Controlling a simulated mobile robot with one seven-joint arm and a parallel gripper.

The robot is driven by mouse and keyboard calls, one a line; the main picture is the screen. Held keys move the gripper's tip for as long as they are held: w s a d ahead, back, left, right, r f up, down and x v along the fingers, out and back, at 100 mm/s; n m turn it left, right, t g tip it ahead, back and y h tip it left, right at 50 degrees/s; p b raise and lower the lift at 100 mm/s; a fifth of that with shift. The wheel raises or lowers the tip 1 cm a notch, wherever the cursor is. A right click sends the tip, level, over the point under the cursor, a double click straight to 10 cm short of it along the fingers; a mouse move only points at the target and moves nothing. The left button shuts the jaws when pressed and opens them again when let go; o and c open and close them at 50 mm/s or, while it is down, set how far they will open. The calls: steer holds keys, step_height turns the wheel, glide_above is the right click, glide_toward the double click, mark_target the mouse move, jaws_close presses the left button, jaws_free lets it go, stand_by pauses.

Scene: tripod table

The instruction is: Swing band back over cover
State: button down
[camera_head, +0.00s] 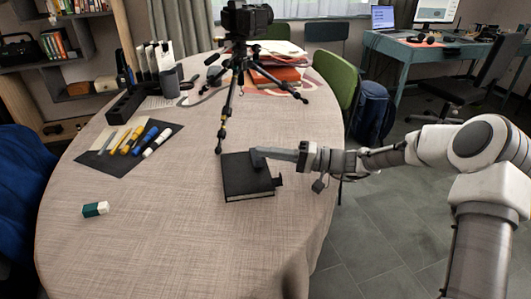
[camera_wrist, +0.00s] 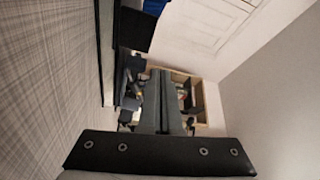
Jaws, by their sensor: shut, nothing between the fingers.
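A closed black notebook (camera_head: 238,180) lies flat on the round table, right of the middle in the head view. A small dark piece (camera_head: 278,181) sticks out past its right edge; it may be the band, but it is too small to be sure. No band shows clearly across the cover. My gripper (camera_head: 256,157) reaches in from the right, at the notebook's upper right part; I cannot tell whether it touches. In the wrist view its two grey fingers (camera_wrist: 163,98) are together with nothing between them.
A camera tripod (camera_head: 232,85) stands behind the notebook, one foot close to its far edge. A dark mat (camera_head: 100,163) with several markers lies to the left, and an eraser (camera_head: 95,209) at the front left. The cloth-covered table (camera_head: 170,240) is clear in front.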

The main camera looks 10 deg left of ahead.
steer(key=shift+f, duration=0.1)
stand_by(0.6)
